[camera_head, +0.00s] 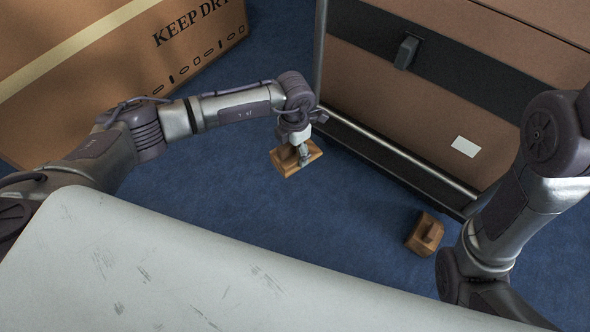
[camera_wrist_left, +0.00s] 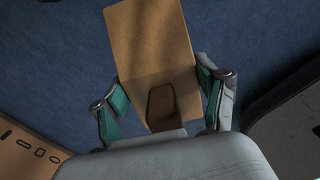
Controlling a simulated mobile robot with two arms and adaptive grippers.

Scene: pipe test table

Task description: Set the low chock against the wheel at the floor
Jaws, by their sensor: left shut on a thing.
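My left gripper (camera_head: 303,151) is shut on a flat, light wooden chock (camera_head: 283,163), held in front of the cart's left end. In the left wrist view, the chock's broad face (camera_wrist_left: 150,45) fills the upper middle, and its raised grip (camera_wrist_left: 161,103) sits between the two fingers. A darker, blockier wooden chock (camera_head: 425,234) with a raised grip lies on the blue floor near the cart's right corner. I cannot tell the held chock's height above the floor. I cannot make out any wheel. My right arm comes in at the right; its gripper does not show.
A large brown cart or case (camera_head: 410,115) with a dark band and metal lower rail stands at the back right. A cardboard box (camera_head: 120,65) marked "KEEP DRY" is at upper left. A scuffed pale surface (camera_head: 190,270) covers the foreground. Blue floor (camera_head: 310,215) is clear between.

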